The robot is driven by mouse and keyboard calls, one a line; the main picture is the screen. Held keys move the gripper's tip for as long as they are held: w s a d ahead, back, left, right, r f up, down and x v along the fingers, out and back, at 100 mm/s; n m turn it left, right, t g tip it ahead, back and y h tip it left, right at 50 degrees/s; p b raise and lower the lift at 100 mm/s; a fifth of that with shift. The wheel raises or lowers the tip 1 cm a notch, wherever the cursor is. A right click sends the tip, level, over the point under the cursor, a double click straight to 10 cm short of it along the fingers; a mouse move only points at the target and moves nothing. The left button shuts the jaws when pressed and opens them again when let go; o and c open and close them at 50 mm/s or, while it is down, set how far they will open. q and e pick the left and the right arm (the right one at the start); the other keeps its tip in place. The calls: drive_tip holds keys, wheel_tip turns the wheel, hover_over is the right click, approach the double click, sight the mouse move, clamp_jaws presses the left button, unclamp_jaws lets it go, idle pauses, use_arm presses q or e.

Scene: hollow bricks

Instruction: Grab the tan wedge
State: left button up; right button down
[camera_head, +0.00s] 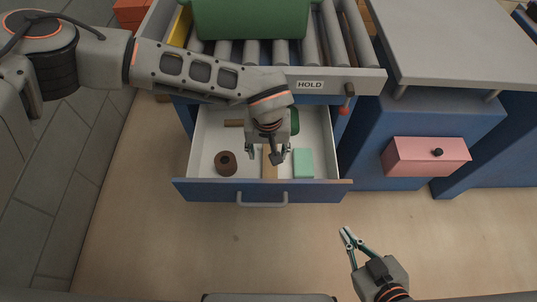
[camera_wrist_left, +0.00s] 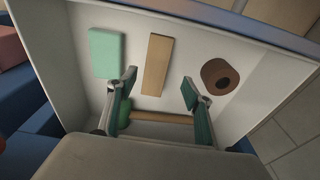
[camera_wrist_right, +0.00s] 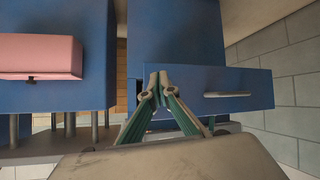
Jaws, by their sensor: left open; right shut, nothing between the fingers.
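A long tan piece (camera_head: 269,168), which looks like the tan wedge, lies in the open drawer (camera_head: 215,190) near its front wall. It also shows in the left wrist view (camera_wrist_left: 157,62). My left gripper (camera_head: 268,153) is open and points down over the drawer. In the left wrist view its fingers (camera_wrist_left: 159,82) are spread wide on either side of the tan piece's near end, with nothing between them. I cannot tell the height gap. My right gripper (camera_head: 346,233) is shut and empty over the floor, right of the drawer; its tips (camera_wrist_right: 158,78) meet.
The drawer also holds a brown hollow cylinder (camera_head: 226,163), a mint block (camera_head: 303,163), a green piece (camera_head: 293,121) and a brown bar (camera_wrist_left: 162,118). Rollers marked HOLD (camera_head: 310,85) stand behind. A pink drawer (camera_head: 427,157) juts out at right. Floor in front is clear.

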use_arm(q)
wheel_tip(320, 180, down, 2)
drive_tip(key=shift+w+d+f+b, duration=0.1)
drive_tip(key=shift+d+f+b, duration=0.05)
drive_tip(key=shift+f+b, duration=0.15)
drive_tip(key=f, duration=0.1)
drive_tip(key=f+b, duration=0.1)
drive_tip(key=f, duration=0.1)
drive_tip(key=shift+w+d+f, duration=0.2)
drive_tip(key=shift+w+f, duration=0.05)
drive_tip(key=shift+f, duration=0.05)
drive_tip(key=shift+w+f+b, duration=0.25)
drive_tip(key=shift+f+b, duration=0.1)
drive_tip(key=shift+r, duration=0.2)
drive_tip(key=c, duration=1.2)
use_arm(e)
drive_tip(key=shift+w+a+r+y, duration=0.2)
drive_tip(key=shift+w+a+r, duration=0.1)
drive_tip(key=shift+a, duration=0.3)
drive_tip(key=shift+w+a+r+y, duration=0.2)
drive_tip(key=shift+a+r, duration=0.05)
drive_tip(key=shift+a, duration=0.35)
